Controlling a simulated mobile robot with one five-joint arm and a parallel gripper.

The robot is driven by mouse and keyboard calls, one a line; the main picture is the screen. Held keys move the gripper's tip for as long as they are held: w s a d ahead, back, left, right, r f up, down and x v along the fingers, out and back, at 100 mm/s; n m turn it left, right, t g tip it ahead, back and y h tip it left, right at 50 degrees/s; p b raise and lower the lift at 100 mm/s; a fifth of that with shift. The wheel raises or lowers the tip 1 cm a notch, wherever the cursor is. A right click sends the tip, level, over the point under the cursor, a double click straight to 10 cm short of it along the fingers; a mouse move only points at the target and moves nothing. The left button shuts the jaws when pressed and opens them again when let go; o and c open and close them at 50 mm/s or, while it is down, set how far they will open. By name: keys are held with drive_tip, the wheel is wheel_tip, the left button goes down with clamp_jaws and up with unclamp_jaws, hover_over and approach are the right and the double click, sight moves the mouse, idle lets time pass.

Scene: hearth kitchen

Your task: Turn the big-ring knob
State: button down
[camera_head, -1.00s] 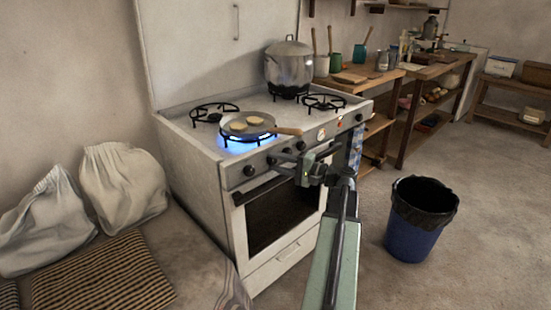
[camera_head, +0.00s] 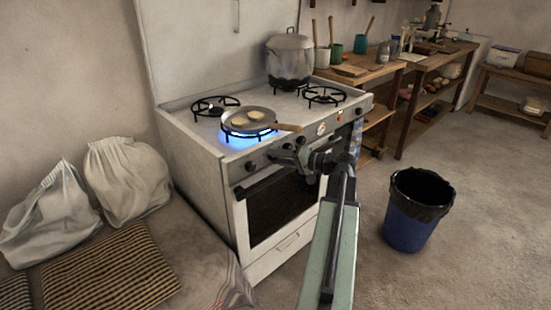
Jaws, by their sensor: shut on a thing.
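The white stove (camera_head: 185,150) has a grey front panel with a row of dark knobs. One knob (camera_head: 250,167) shows at the panel's left end, and another knob (camera_head: 301,141) shows just above my gripper. My gripper (camera_head: 304,159) is at the middle of the panel, shut on a knob that it mostly hides. I cannot tell from markings which ring that knob serves. A blue flame (camera_head: 236,137) burns on the front left ring under a frying pan (camera_head: 262,119) with pale round pieces in it.
A lidded metal pot (camera_head: 289,62) stands on the back right ring. The oven door handle (camera_head: 262,184) runs just below the knobs. A blue bin (camera_head: 410,228) stands on the floor at right. White sacks (camera_head: 128,180) and a striped cushion (camera_head: 110,270) lie at left.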

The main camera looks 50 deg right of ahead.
drive_tip(key=shift+w+d+r, duration=0.1)
drive_tip(key=c, duration=0.9)
unclamp_jaws()
drive_tip(key=shift+c, duration=0.2)
drive_tip(key=p+v, duration=0.1)
drive_tip(key=v, duration=0.6)
drive_tip(key=shift+s, duration=0.4)
